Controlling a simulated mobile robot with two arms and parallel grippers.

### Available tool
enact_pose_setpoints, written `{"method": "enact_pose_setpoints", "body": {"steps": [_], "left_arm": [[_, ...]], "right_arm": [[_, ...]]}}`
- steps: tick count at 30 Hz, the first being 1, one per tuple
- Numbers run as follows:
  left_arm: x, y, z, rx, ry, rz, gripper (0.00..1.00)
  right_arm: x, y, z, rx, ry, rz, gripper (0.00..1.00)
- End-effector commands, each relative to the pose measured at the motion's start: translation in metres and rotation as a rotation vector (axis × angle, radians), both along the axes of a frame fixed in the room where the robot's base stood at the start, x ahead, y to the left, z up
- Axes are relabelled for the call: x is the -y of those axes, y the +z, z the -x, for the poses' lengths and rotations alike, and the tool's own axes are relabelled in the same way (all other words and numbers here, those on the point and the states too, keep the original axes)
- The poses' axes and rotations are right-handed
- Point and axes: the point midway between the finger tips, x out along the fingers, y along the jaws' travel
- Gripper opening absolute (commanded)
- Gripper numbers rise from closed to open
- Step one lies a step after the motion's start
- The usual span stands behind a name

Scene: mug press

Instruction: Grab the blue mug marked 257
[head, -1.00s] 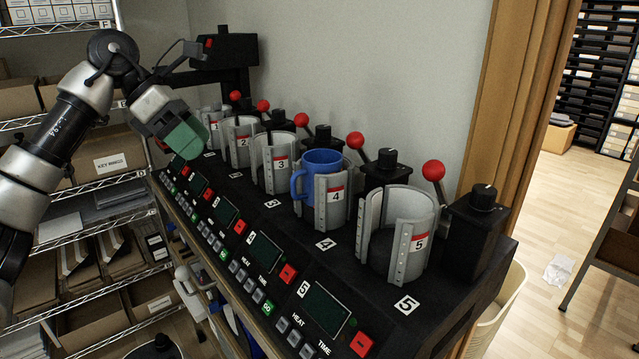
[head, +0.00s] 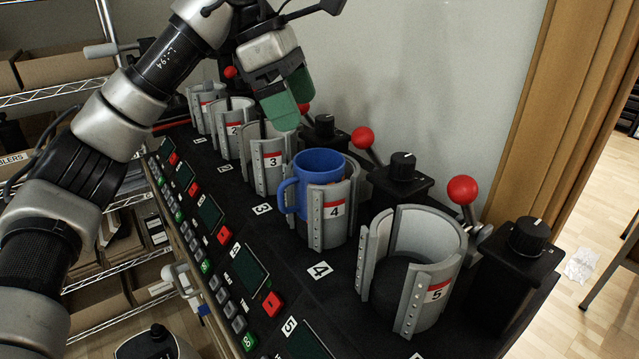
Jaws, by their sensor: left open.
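A blue mug (head: 318,167) sits upright inside the grey clamp of press 4 (head: 333,228) in the head view. Its handle (head: 287,197) points to the left, out of the clamp's opening. I cannot read any number on the mug. My left gripper (head: 290,112), with green fingers, is above and behind the mug to the left, over press 3 (head: 267,165). It is open, empty and apart from the mug. My right gripper is not in view.
Empty clamp 5 (head: 412,270) stands to the right, with clamp 2 (head: 238,130) farther left. Red-knobbed levers (head: 362,138) and black dial posts (head: 402,168) stand behind the clamps. A control panel (head: 245,268) runs along the front. A wall closes the back.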

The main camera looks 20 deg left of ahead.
Motion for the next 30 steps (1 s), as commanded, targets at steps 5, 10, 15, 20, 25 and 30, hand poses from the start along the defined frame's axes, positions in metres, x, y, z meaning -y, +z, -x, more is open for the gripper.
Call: {"method": "enact_pose_setpoints", "body": {"steps": [5, 10, 15, 20, 25, 30], "left_arm": [[0.008, -0.022, -0.001, -0.002, 0.001, -0.001, 1.00], [0.012, -0.033, 0.000, -0.002, 0.000, -0.001, 1.00], [0.019, -0.056, 0.003, -0.005, 0.000, -0.001, 1.00], [0.026, -0.073, 0.001, -0.002, 0.001, 0.000, 1.00], [0.027, -0.077, 0.001, 0.000, 0.002, 0.001, 1.00], [0.027, -0.076, 0.001, 0.000, 0.002, 0.001, 0.88]], "right_arm": [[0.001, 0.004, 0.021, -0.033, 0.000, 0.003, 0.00], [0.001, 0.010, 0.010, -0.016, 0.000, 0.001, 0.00], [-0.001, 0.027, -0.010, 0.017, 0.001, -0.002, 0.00], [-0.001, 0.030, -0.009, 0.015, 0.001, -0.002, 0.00], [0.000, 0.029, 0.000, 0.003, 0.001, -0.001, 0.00], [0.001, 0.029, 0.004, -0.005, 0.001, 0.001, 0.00]]}}
